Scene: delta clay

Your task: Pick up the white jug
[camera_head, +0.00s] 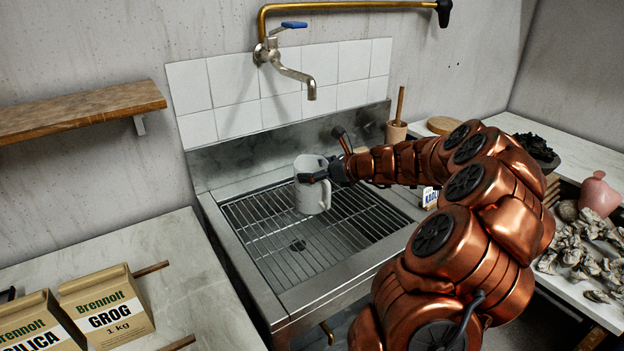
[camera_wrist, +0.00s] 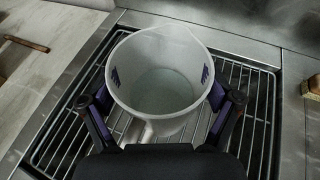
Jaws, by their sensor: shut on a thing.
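The white jug (camera_head: 308,196) stands upright in the sink, on or just above its metal grate (camera_head: 262,232); I cannot tell if it touches. My gripper (camera_head: 322,176) reaches in from the right and is shut on the jug. In the wrist view, the fingers of my gripper (camera_wrist: 160,98) press the jug's two sides, and the jug (camera_wrist: 160,45) shows its open mouth and inside. The handle points toward my palm and is partly hidden by the gripper body.
A tap (camera_head: 290,68) hangs on the tiled wall above the sink. Bags marked Grog (camera_head: 106,308) and Silica stand on the left counter. A wooden shelf (camera_head: 80,108) is at upper left.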

